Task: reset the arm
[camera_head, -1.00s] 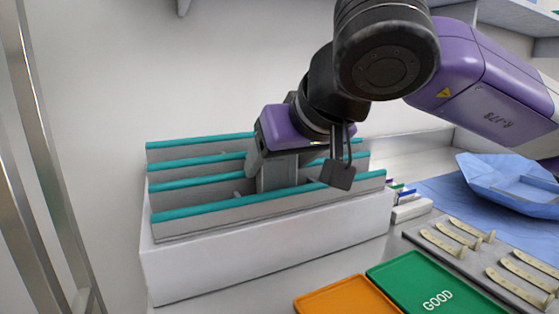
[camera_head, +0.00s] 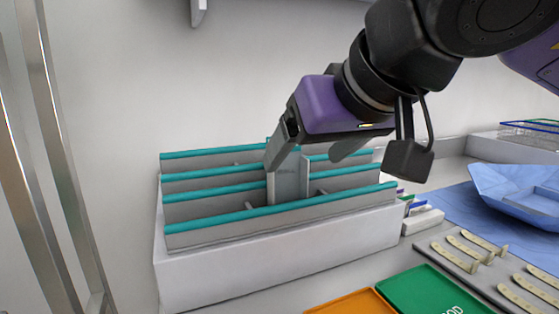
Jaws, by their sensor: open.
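My gripper (camera_head: 303,164) is open, with its two fingers spread apart below the purple wrist body. It hangs over the middle of the grey rack (camera_head: 235,235) with teal-topped rails. An upright grey piece (camera_head: 290,182) stands in the rack just below and between the fingers. The left finger overlaps its top left edge in the picture; I cannot tell whether they touch. Nothing is seen held between the fingers.
The rack sits on a white block (camera_head: 290,258) by the back wall. An orange tray (camera_head: 352,304), a green tray (camera_head: 430,290), a grey board (camera_head: 440,243) with several beige strips and a blue wrapped tray (camera_head: 515,190) lie to the right. Metal posts (camera_head: 45,150) stand at left.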

